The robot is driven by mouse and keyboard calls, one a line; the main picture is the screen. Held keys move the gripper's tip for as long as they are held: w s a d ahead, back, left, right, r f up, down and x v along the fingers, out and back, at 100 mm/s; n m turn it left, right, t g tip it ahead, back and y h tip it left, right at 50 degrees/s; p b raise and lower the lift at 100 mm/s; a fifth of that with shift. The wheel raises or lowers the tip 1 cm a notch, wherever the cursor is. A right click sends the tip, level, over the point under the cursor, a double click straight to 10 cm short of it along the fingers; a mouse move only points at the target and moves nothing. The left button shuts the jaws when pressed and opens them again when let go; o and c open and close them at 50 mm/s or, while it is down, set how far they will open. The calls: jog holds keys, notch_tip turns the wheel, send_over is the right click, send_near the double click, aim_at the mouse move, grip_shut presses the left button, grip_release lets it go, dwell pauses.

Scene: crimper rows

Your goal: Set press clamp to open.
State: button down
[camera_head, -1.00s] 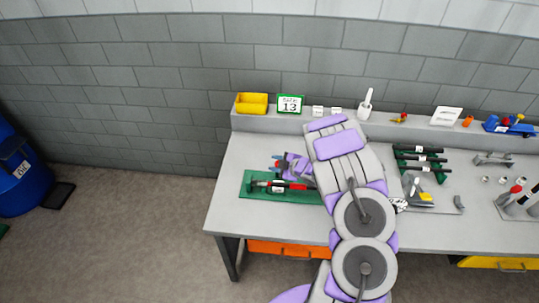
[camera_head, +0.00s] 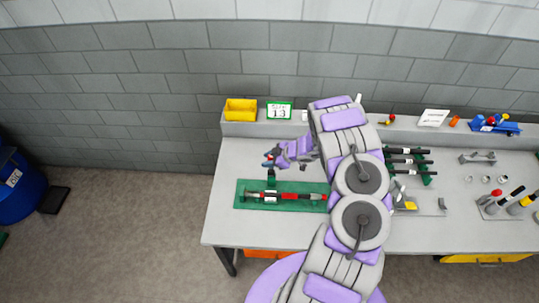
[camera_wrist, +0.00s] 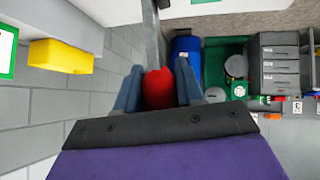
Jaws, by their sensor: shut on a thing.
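The press clamp (camera_head: 240,203) has a green base near the left end of the bench, with a black and red bar lying along it. A dark upright part (camera_head: 270,178) stands behind the bar, below my gripper. My gripper (camera_head: 270,159) is above the back of the base. In the wrist view, my gripper (camera_wrist: 158,88) is shut on a red grip (camera_wrist: 158,80), with blue fingers on both sides. A grey metal lever (camera_wrist: 152,32) runs up from this grip. The joint between lever and base is hidden.
A yellow bin (camera_head: 240,111) and a sign reading 13 (camera_head: 279,110) stand on the back ledge. A black tool rack (camera_head: 408,160) and other tools lie right of my arm. The bench (camera_head: 225,165) left of the clamp is clear.

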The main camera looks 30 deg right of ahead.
jog(key=shift+w+r, duration=0.1)
jog(key=shift+w, duration=0.05)
jog(key=c, duration=1.2)
grip_release()
jog(key=o, duration=0.4)
jog(key=shift+w+d, duration=0.1)
jog(key=shift+w, duration=0.05)
jog(key=v, duration=0.5)
jog(key=b+v, duration=0.1)
jog(key=v, duration=0.5)
jog(key=b+v, duration=0.1)
jog(key=v, duration=0.5)
jog(key=shift+d, duration=0.35)
